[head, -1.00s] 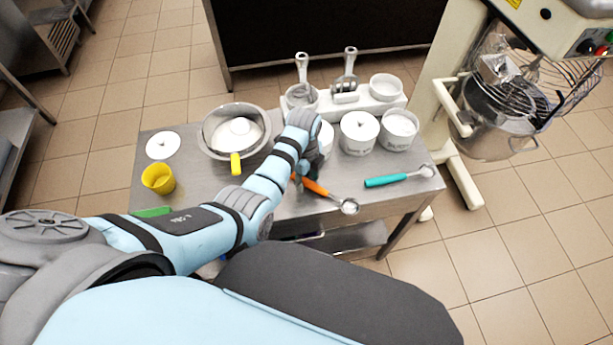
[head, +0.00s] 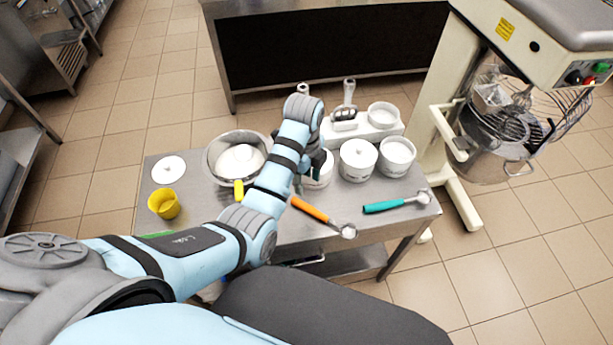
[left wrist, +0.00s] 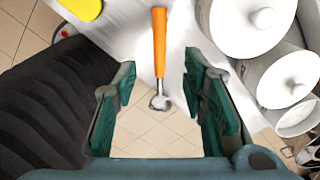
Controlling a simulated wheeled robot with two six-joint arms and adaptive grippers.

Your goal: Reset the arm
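My left arm reaches over the steel table (head: 230,215) from the left. Its gripper shows partly in the head view (head: 312,168), mostly hidden by my wrist, beside a white lidded tub (head: 318,172). In the left wrist view the left gripper (left wrist: 158,68) has its two green-padded fingers well apart with nothing held. An orange-handled scoop (head: 313,211) lies on the table, apart from the fingers; it shows beyond and between them in the left wrist view (left wrist: 159,45). My right gripper is not in view.
The table also bears a steel bowl (head: 212,161), a yellow cup (head: 164,204), a white lid (head: 169,170), a teal-handled scoop (head: 392,205) and white tubs (head: 397,154). A white rack (head: 345,133) stands behind. A mixer (head: 490,130) stands right of the table.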

